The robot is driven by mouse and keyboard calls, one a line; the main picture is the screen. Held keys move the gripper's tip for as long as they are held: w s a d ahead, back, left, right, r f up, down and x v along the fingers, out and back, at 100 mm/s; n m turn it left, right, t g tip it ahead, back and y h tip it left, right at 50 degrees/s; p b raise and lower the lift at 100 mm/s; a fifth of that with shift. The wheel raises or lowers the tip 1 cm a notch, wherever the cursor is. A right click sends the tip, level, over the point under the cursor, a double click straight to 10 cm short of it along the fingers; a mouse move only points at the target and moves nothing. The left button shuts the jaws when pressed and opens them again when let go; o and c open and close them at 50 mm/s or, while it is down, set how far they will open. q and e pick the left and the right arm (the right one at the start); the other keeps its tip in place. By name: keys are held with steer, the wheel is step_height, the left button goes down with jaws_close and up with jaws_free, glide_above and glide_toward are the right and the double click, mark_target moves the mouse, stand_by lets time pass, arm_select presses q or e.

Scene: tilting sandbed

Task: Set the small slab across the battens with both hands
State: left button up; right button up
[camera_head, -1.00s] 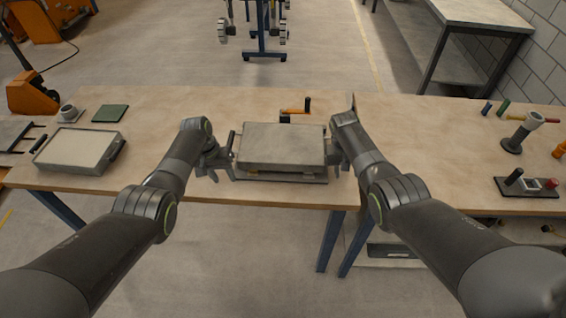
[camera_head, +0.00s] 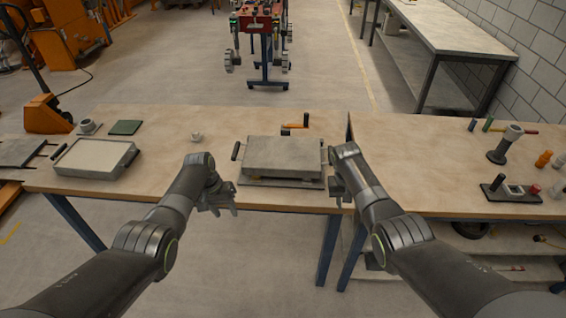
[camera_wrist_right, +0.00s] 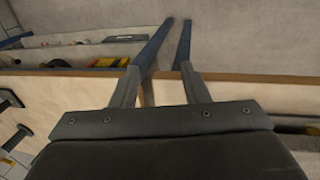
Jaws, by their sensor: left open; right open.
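The small grey slab (camera_head: 283,152) lies over a low base (camera_head: 262,182) at the front of the wooden table in the head view. Dark handles stick out at its left and right ends. A yellowish strip shows under its front edge; the battens are otherwise hidden. My left gripper (camera_head: 226,208) is open and empty, left of the slab and apart from it, near the table's front edge. My right gripper (camera_head: 339,196) is open beside the slab's right end. In the right wrist view its two fingers (camera_wrist_right: 160,88) stand apart with nothing between them.
A pale sand tray (camera_head: 93,158), a green pad (camera_head: 126,127) and a small cup (camera_head: 88,127) are on the left. An orange-handled tool (camera_head: 297,129) lies behind the slab. A second table (camera_head: 430,160) on the right holds a grey stand (camera_head: 503,147) and a dark block plate (camera_head: 512,192).

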arm_select(q)
steer(key=shift+w, duration=0.1)
arm_select(e)
step_height(320, 180, up, 10)
steer(key=w+a, duration=0.1)
steer(key=a, duration=0.1)
steer(key=shift+r, duration=0.15)
